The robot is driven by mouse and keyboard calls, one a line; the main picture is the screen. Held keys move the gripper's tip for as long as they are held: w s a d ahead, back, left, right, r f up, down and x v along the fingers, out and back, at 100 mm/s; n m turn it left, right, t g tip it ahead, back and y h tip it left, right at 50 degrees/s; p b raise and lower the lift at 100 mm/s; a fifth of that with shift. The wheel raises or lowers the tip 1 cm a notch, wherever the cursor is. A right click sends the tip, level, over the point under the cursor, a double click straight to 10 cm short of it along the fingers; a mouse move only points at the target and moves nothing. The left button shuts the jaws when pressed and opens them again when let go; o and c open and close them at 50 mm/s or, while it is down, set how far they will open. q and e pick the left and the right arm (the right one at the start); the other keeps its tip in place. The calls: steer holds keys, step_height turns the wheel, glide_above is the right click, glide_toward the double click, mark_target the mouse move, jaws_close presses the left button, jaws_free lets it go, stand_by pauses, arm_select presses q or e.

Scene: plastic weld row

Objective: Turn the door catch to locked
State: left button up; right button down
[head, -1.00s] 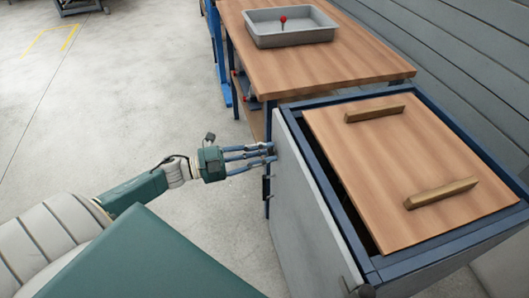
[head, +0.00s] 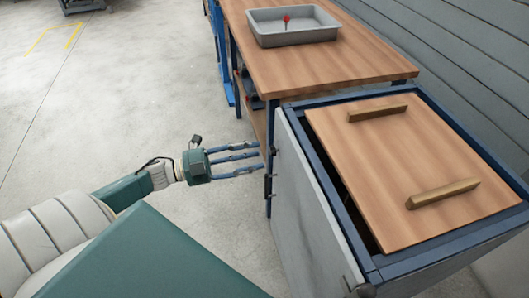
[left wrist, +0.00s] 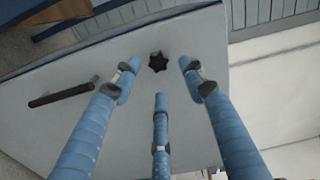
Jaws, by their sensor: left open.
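The cabinet door (head: 304,215) is a grey panel on the left side of the blue-framed cabinet. In the left wrist view the door catch (left wrist: 158,62) is a small dark star-shaped knob on the door's face. A dark bar handle (left wrist: 62,95) is fixed to the left of it. My left gripper (head: 260,156) is open and empty, its three blue fingers pointing at the door with a small gap. In the left wrist view the fingertips (left wrist: 159,75) spread around the knob's position, apart from it. Which way the catch is set cannot be told. My right gripper is not in view.
The cabinet has a wooden top (head: 400,170) with two wooden bars. Behind it stands a wooden workbench (head: 320,75) with a grey tray (head: 293,40) holding a red-tipped item. The floor (head: 110,100) left of the door is clear. A grey slatted wall (head: 440,60) runs along the right.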

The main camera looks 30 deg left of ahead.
arm_select(q)
steer(key=v, duration=0.7)
stand_by(0.4)
